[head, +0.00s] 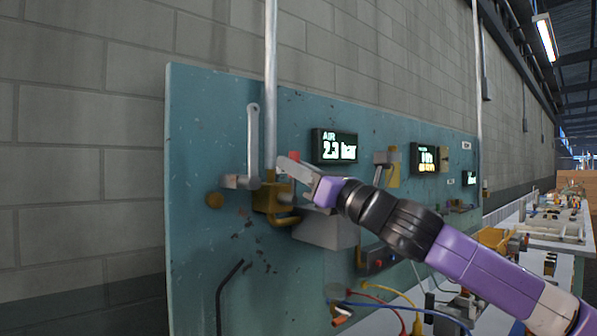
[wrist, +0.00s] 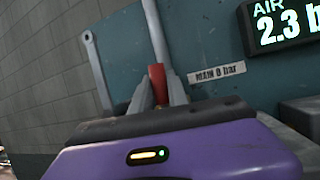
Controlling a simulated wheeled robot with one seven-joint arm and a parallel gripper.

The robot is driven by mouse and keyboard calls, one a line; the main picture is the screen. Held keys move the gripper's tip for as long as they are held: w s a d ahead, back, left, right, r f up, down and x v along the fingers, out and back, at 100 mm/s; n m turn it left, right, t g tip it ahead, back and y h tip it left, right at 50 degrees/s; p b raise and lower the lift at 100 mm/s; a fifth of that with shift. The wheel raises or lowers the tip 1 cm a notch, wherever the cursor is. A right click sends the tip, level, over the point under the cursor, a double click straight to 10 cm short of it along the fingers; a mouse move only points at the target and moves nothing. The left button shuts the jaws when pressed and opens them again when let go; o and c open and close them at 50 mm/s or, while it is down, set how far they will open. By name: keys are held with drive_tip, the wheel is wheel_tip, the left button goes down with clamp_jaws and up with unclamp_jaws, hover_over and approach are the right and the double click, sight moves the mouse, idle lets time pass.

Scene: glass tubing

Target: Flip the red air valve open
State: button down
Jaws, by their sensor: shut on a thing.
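The red air valve handle (wrist: 157,76) stands between my two grey fingers in the wrist view. Only a small red part (head: 293,156) shows in the head view, above my fingers. My gripper (wrist: 160,98) is shut on the red handle. In the head view my gripper (head: 287,166) reaches in from the right, in front of the brass valve body (head: 268,200) at the foot of the vertical pipe (head: 271,90). The lower part of the handle is hidden by my fingers and the purple housing.
A display (head: 334,147) marked AIR reads 2.3 bar, right of my gripper. A long grey lever (head: 253,145) stands upright left of the pipe. The teal panel (head: 215,110) backs everything. Coloured hoses (head: 385,300) lie below.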

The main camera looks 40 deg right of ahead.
drive_tip(key=shift+a+n+y, duration=0.2)
drive_tip(key=shift+n+y, duration=0.2)
drive_tip(key=shift+n, duration=0.1)
drive_tip(key=c, duration=1.6)
unclamp_jaws()
drive_tip(key=shift+o, duration=0.2)
drive_tip(key=b+v, duration=0.1)
drive_tip(key=v, duration=0.6)
drive_tip(key=shift+s, duration=0.4)
drive_tip(key=shift+d, duration=0.1)
